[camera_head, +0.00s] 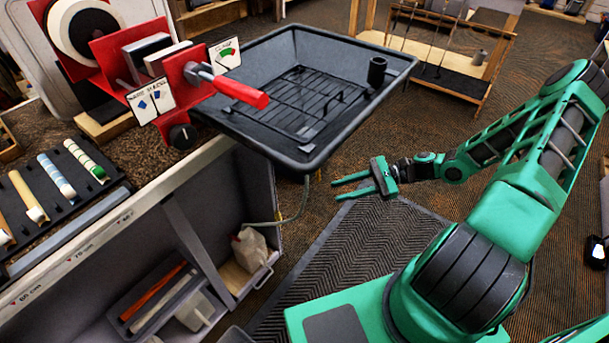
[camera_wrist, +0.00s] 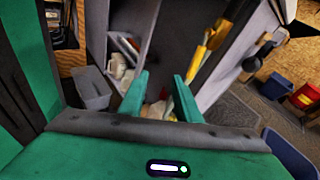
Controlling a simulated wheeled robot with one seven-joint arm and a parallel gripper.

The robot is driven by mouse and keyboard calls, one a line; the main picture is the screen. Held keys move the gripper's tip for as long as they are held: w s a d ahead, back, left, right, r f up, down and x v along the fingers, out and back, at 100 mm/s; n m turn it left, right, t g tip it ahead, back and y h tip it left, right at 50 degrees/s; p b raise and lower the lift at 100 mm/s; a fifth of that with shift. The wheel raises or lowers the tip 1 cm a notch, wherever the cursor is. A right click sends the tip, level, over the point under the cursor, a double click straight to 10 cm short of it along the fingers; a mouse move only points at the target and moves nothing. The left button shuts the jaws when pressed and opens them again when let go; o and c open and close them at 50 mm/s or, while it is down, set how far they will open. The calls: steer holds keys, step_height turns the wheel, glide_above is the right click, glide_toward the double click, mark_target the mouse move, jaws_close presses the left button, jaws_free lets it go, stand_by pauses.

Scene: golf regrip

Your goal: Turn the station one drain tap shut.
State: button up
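The drain tap itself cannot be made out in the head view, where the black tray (camera_head: 345,130) hides what is under it. A thin hose (camera_head: 301,205) runs down from the tray's near corner to a pale jug (camera_head: 249,250) in the bench's open bay. My gripper (camera_head: 336,189) is open and empty, pointing left, just right of the hose and lower than the tray rim. In the wrist view my open fingers (camera_wrist: 160,95) point toward the bay. A yellow piece (camera_wrist: 197,65) shows beyond the right finger; I cannot tell whether it belongs to the tap.
A vise with a red handle (camera_head: 240,90) stands on the bench left of the tray. A low bay below holds a grey bin (camera_head: 165,300). A dark mat (camera_head: 335,250) covers the floor. The wrist view shows a red bucket (camera_wrist: 305,96) at right.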

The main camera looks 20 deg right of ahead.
mark_target(318, 172)
steer(key=w+a+r+m+t+y, duration=0.1)
steer(key=w+a+m+t+y, duration=0.1)
steer(key=w+a, duration=0.6)
steer(key=shift+a+r+m+t, duration=0.15)
steer(key=shift+a+m+t, duration=0.45)
steer(key=shift+a+t, duration=0.4)
steer(key=shift+d, duration=0.1)
steer(key=shift+c, duration=0.5)
jaws_close()
